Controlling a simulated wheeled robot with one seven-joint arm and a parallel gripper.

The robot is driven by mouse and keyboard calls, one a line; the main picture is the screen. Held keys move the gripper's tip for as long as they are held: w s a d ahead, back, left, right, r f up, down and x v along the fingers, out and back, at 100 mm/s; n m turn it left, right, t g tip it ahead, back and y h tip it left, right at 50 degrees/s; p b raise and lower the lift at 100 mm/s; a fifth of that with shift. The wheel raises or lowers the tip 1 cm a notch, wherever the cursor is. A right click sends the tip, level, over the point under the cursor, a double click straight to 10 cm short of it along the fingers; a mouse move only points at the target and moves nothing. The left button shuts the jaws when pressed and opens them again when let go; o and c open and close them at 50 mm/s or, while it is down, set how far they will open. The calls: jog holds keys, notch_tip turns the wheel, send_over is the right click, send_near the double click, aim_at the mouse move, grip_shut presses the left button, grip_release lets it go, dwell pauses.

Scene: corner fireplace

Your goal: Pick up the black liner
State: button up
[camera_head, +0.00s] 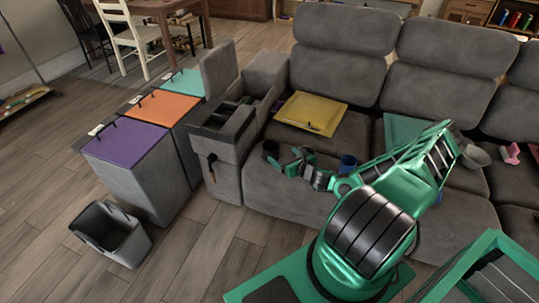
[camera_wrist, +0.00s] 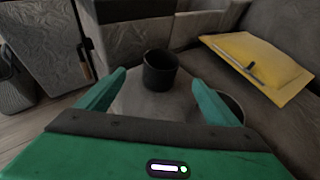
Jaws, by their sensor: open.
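The black liner (camera_head: 271,150) is a small, dark, open-topped cup shape standing upright on the left end of the grey sofa seat (camera_head: 284,194). In the wrist view the liner (camera_wrist: 160,72) stands just beyond my fingertips, centred between them. My gripper (camera_head: 292,161) is low over the seat, to the right of the liner in the head view. In the wrist view its two green fingers (camera_wrist: 158,79) are spread apart with nothing held between them. The liner's base is visible on the seat, and the fingers appear apart from it.
A yellow folder-like item (camera_head: 311,113) lies on the seat behind. A blue cup (camera_head: 348,165) stands right of my gripper. The grey armrest with an open compartment (camera_head: 224,122) rises left of the liner. A grey bin (camera_head: 111,234) stands on the floor.

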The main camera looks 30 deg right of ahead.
aim_at(273, 148)
jog(key=x, duration=0.5)
jog(key=shift+w+d+f, duration=0.1)
jog(key=shift+w+d, duration=0.1)
jog(key=shift+d, duration=0.05)
jog(key=shift+x, duration=2.7)
jog(key=c, duration=1.2)
